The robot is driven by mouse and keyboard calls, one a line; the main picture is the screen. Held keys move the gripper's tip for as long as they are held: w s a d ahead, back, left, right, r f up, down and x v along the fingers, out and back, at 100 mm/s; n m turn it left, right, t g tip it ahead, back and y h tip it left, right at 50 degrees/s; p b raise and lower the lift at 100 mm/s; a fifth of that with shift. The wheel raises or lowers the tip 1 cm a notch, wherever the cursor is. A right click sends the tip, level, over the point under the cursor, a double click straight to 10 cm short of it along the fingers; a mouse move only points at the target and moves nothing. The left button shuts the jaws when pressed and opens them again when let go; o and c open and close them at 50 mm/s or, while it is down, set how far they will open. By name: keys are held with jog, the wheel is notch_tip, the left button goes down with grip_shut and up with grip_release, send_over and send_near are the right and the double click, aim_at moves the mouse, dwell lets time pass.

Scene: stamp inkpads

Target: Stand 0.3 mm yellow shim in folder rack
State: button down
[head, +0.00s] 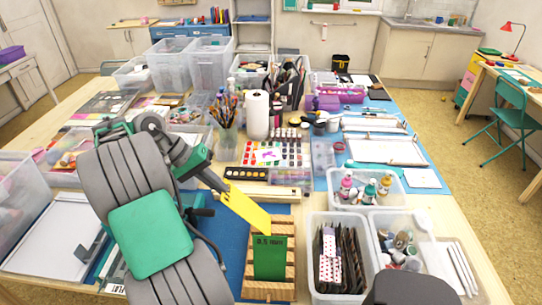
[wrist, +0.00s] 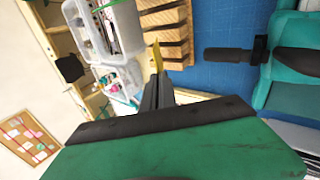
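The yellow shim (head: 247,208) is a thin flat strip. My gripper (head: 222,190) is shut on its upper left end. The strip slants down to the right, and its free end overlaps the rear part of the wooden folder rack (head: 283,228) in the head view. I cannot tell whether it touches the rack. A green shim (head: 269,257) marked "0.5 mm" stands upright in the rack's front part. In the wrist view my gripper (wrist: 157,88) holds the yellow shim (wrist: 157,57), seen nearly edge-on beside the slatted rack (wrist: 168,30). No marking shows on the yellow shim.
A clear bin of folders (head: 340,258) stands right of the rack, with a bin of jars (head: 400,240) beyond it. A paint palette (head: 275,153) and brush cup (head: 224,135) lie behind. Blue mat (head: 232,240) is bare left of the rack.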

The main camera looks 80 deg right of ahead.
jog(key=s+m+t+y, duration=0.1)
jog(key=s+m, duration=0.1)
jog(key=s+r+m+t+y, duration=0.1)
jog(key=m, duration=0.1)
jog(key=s+d+m+y+p, duration=0.1)
jog(key=s+m, duration=0.1)
jog(key=m, duration=0.1)
jog(key=shift+s+r+t+y, duration=0.3)
jog(key=shift+r+t, duration=0.05)
jog(key=shift+t, duration=0.05)
jog(key=s+d+r+m+t, duration=0.4)
jog(key=s+m, duration=0.4)
jog(key=m, duration=0.3)
jog(key=shift+s+d+r+m, duration=0.25)
jog(key=shift+d+r+m, duration=0.15)
jog(key=shift+d+r, duration=0.35)
jog(key=shift+a+r, duration=0.15)
notch_tip(320, 180, down, 10)
jog(key=a+b, duration=0.1)
jog(key=b, duration=1)
jog(key=shift+s+a, duration=0.15)
jog(key=shift+r, duration=0.1)
